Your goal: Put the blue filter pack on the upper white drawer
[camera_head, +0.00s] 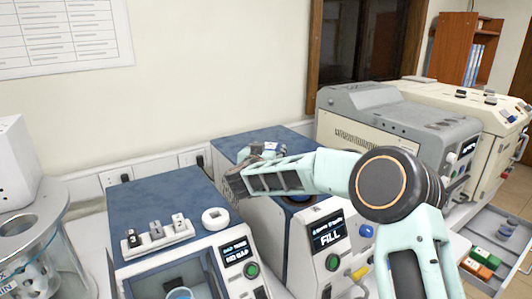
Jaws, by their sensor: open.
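My gripper (236,182) is the dark end of my mint-coloured arm. It is over the blue-topped machines near the middle of the view, pointing left. Its fingers are small and partly hidden, and I see nothing held in them. An open pale drawer (514,275) is at the lower right, far from my gripper. In it are green and orange blocks (481,263) and small blue-grey round pieces (505,229). I cannot tell which thing is the blue filter pack. A small white and blue item (270,149) shows on the middle machine, just behind my gripper.
The left machine (150,200) carries a white rack (156,237) of small numbered pieces and a white ring (215,218). The middle machine's screen (327,234) reads FILL. A grey machine (385,115) stands behind my arm. A glass vessel (30,245) is at the left edge.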

